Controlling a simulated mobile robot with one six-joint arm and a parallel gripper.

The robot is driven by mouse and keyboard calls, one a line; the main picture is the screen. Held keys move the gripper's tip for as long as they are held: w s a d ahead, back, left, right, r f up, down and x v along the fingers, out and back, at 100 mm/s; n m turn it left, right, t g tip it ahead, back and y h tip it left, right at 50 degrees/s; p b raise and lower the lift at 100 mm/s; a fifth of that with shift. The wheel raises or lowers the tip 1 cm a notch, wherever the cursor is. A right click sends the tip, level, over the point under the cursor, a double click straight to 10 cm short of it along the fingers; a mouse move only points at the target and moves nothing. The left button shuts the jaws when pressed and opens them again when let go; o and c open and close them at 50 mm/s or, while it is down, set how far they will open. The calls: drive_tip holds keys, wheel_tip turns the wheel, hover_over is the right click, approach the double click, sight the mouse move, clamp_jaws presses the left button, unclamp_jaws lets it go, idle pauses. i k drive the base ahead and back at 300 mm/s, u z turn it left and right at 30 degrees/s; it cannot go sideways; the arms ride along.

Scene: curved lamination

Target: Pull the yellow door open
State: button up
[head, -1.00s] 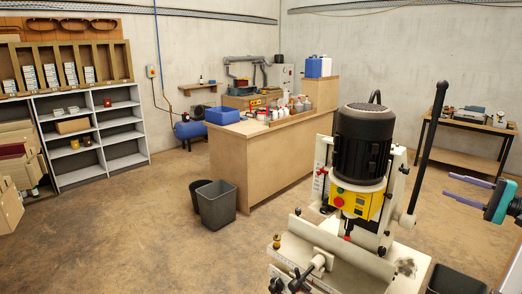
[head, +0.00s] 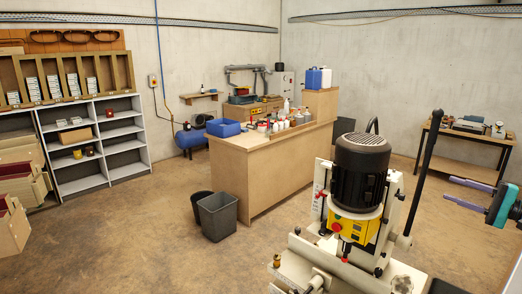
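No door that I can clearly identify as the yellow one shows. A machine with a black motor (head: 360,170) stands at the right front, with a yellow control panel (head: 352,228) on its front. A small yellow-brown cabinet (head: 256,109) stands at the back behind the wooden bench; it is too small and partly hidden to tell whether it has a door. My gripper (head: 448,188) is at the right edge, its two purple fingers pointing left and apart, with nothing between them. It is in front of the right side of the room, to the right of the machine.
A long wooden bench (head: 262,180) with bottles stands in the middle. Bins (head: 218,216) stand at its front left. Grey shelves (head: 80,182) and stacked boxes (head: 10,228) are at the left. A side table (head: 460,172) is at the right back. Floor between shelves and bench is clear.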

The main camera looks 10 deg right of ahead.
sight(374, 224)
drive_tip(key=k, duration=1)
